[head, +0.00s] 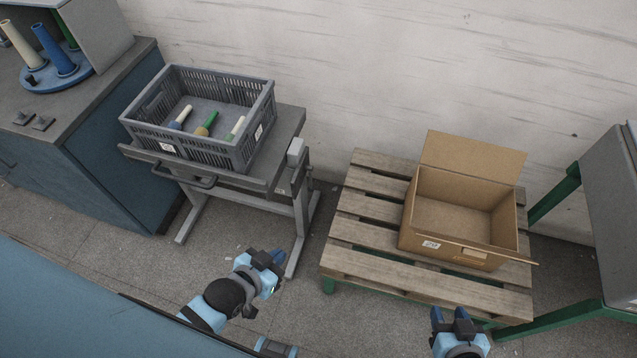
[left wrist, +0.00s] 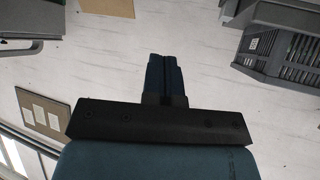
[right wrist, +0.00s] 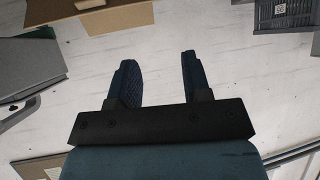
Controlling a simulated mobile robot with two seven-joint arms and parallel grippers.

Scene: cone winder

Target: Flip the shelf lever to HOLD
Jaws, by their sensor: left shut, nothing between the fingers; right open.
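A grey shelf stand (head: 288,122) carries a grey slatted crate at the left of the head view. A small pale box (head: 297,147) with a darker bracket below it sits at the stand's right end. A shelf lever or HOLD marking is too small to make out there. My left gripper (head: 272,260) is shut and empty, in front of and below the stand's right leg, apart from it; it also shows in the left wrist view (left wrist: 166,72). My right gripper (head: 449,316) is open and empty, in front of the pallet; its parted fingers show in the right wrist view (right wrist: 158,78).
The crate (head: 258,108) holds several coloured cones. A blue-sided machine (head: 110,140) with cones on a round blue plate stands at left. An open cardboard box (head: 415,222) sits on a wooden pallet (head: 350,232). A green-framed grey unit (head: 612,215) stands at right. Floor between stand and pallet is clear.

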